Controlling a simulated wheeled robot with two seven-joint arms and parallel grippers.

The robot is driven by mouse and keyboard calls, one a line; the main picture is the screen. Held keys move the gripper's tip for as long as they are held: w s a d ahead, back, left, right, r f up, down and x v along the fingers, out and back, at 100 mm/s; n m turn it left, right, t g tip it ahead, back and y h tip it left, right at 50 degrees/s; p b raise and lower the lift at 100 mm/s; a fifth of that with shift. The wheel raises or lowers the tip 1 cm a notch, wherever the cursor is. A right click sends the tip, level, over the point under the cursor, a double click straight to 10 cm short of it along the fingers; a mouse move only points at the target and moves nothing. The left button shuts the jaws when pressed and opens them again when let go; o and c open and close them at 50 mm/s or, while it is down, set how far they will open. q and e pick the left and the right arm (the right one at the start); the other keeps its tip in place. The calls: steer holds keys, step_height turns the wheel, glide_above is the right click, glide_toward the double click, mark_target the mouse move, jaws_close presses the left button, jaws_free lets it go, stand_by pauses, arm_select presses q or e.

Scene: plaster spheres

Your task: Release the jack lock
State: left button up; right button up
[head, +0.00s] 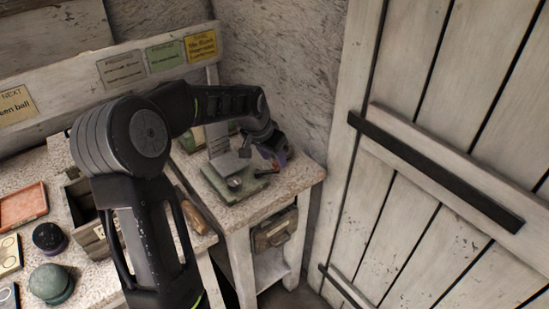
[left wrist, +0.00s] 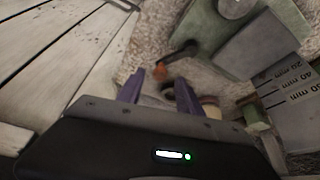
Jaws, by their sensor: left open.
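The jack (head: 240,188) has a green base and a grey plate and stands on the speckled bench top at the right. In the left wrist view the jack (left wrist: 208,28) fills the upper right, beside a grey scale (left wrist: 290,92) marked in mm. A dark lever with an orange tip (left wrist: 160,71) sticks out from the green part toward my gripper. My left gripper (head: 277,148) is over the jack's right side. Its purple fingers (left wrist: 158,86) are apart, with the orange tip just beyond and between them in the picture; contact cannot be told. My right gripper is not in view.
A plank door (head: 440,130) with a dark bar stands close on the right. Label cards (head: 200,46) hang on the back rail.

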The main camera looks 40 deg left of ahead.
arm_select(q)
steer(key=shift+x, duration=0.9)
steer(key=shift+c, duration=0.4)
jaws_close()
